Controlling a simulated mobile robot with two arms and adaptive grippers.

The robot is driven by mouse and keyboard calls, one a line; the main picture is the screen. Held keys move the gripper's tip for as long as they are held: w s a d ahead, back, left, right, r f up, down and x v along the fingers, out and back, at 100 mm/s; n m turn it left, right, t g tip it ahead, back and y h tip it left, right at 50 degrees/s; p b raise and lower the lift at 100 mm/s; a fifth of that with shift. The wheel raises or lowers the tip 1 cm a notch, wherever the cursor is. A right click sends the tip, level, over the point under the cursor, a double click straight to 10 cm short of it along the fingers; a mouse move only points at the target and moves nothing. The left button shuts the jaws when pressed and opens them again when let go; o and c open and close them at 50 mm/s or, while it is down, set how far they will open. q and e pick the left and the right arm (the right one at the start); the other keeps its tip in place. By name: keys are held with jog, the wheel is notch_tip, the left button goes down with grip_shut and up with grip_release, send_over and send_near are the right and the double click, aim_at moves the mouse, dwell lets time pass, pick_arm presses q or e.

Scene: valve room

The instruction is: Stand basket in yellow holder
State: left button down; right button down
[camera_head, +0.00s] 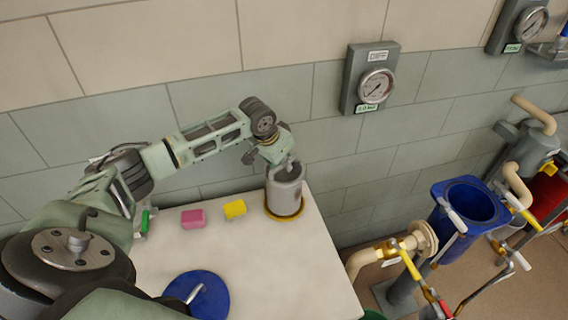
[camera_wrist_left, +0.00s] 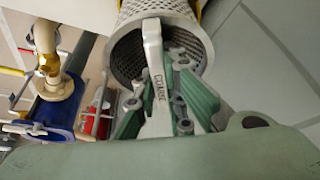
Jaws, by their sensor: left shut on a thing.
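The basket (camera_head: 285,188) is a grey perforated cylinder at the far right part of the white table. It looks upright, with its lower end at the round yellow holder (camera_head: 285,214); I cannot tell whether it rests fully in it. My left gripper (camera_head: 286,166) is above the basket's top, shut on its handle. In the left wrist view the basket (camera_wrist_left: 133,52) shows its open mouth, and a pale lettered handle bar (camera_wrist_left: 153,70) runs between the green fingers of my left gripper (camera_wrist_left: 165,98). The holder is mostly hidden there. My right gripper is not in view.
A pink block (camera_head: 193,219) and a yellow block (camera_head: 235,209) lie left of the basket. A blue disc with a handle (camera_head: 207,299) lies nearer on the white table (camera_head: 275,270). The tiled wall with a gauge (camera_head: 375,87) is behind. Pipes and an open blue vessel (camera_head: 475,203) stand right.

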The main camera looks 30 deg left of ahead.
pick_arm(q)
jog(key=shift+f, duration=0.25)
dwell(0.5)
dwell(0.3)
jog(key=c, duration=1.7)
grip_release()
jog(key=shift+c, duration=0.2)
jog(key=o, duration=0.4)
jog(key=shift+s+f, duration=0.1)
jog(key=shift+p, duration=0.3)
notch_tip(320, 180, up, 7)
jog(key=p, duration=0.8)
